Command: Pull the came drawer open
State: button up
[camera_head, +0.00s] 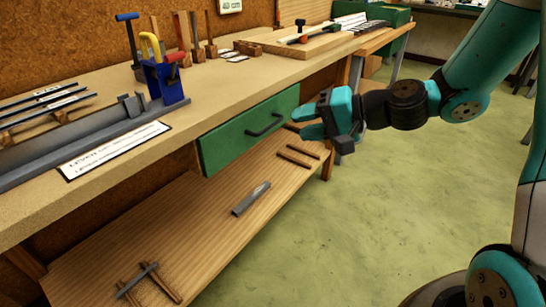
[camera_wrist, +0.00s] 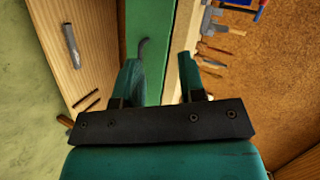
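The came drawer (camera_head: 228,148) has a green front under the workbench top and looks shut. Its dark bar handle (camera_head: 265,126) is on the middle of the front. My gripper (camera_head: 300,122) is in front of the drawer's right end, to the right of the handle and apart from it. Its teal fingers are spread with nothing between them. In the wrist view the green drawer front (camera_wrist: 153,85) shows beyond my gripper (camera_wrist: 160,62). The handle (camera_wrist: 143,48) shows just past the left fingertip, partly hidden by that finger.
The bench top (camera_head: 225,95) carries a blue clamp-like tool (camera_head: 165,82), metal strips and hand tools. The lower shelf (camera_head: 190,222) holds a grey metal bar (camera_head: 251,199) and wooden pieces. The green floor (camera_head: 380,215) in front of the bench is clear.

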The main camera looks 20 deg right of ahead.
aim_at(274, 125)
jog(key=w+d+f+m+t+h+b, duration=0.2)
jog(key=w+d+f+m+t+b, duration=0.2)
jog(key=d+f+m, duration=0.3)
jog(key=shift+n, duration=0.7)
jog(key=x, duration=1.1)
jog(key=w+d+r+x, duration=0.1)
jog(key=x, duration=0.4)
jog(key=shift+w+a+p, duration=0.2)
jog(key=shift+w+p, duration=0.05)
jog(key=shift+p, duration=0.05)
jog(key=shift+c, duration=0.3)
grip_shut()
